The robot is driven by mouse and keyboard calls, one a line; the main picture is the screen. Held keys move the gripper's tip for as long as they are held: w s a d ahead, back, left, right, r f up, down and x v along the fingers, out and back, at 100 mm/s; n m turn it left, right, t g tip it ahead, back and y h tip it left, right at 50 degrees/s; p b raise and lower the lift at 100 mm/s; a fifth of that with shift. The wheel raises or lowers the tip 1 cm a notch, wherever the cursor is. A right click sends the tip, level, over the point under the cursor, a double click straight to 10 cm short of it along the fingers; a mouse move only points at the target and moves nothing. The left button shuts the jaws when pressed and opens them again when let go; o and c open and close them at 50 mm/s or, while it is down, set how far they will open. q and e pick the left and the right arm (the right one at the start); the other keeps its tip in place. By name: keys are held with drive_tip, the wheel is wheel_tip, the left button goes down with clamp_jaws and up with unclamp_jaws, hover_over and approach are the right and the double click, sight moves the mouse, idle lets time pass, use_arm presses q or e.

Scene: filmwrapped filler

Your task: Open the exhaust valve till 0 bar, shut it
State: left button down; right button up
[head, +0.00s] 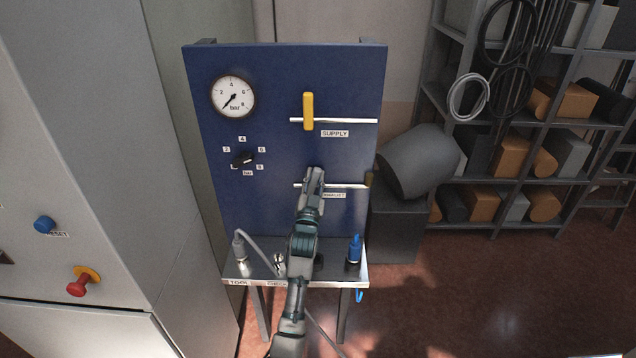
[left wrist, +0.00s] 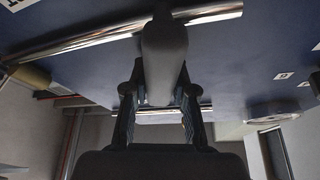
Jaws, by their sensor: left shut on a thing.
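The blue panel (head: 270,60) carries a round pressure gauge (head: 233,96) whose needle points lower left, at about 0 bar. The exhaust valve sits on the lower pipe (head: 345,186), its label (head: 335,195) partly covered by my gripper. My left gripper (head: 314,176) is at this valve and hides its handle in the head view. In the left wrist view a thick grey handle (left wrist: 165,55) stands between the two fingers (left wrist: 160,108), which are shut on it. The handle lies roughly across the shiny pipe (left wrist: 95,42). My right gripper is not in view.
Above is the supply valve with a yellow handle (head: 308,110) upright across its pipe. A rotary knob (head: 243,160) is at left. A shelf (head: 286,281) below holds a grey connector (head: 239,248) and a blue one (head: 355,248).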

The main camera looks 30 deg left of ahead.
use_arm(q)
drive_tip(key=shift+s+a+f+n+g+y, duration=0.1)
drive_tip(key=shift+a+n+g+y, duration=0.2)
drive_tip(key=shift+n, duration=0.55)
drive_tip(key=shift+s+a+n+g+y, duration=0.15)
drive_tip(key=shift+n+y, duration=0.3)
drive_tip(key=shift+n, duration=0.35)
drive_tip(key=shift+s+a+f+n+g+y, duration=0.15)
drive_tip(key=shift+n+y, duration=0.2)
drive_tip(key=shift+n, duration=0.5)
drive_tip(key=shift+r, duration=0.15)
drive_tip(key=c, duration=1.1)
unclamp_jaws()
drive_tip(key=shift+o, duration=0.9)
drive_tip(key=shift+r, duration=0.15)
drive_tip(key=shift+s, duration=0.1)
drive_tip(key=v, duration=1.2)
drive_tip(key=shift+f, duration=0.2)
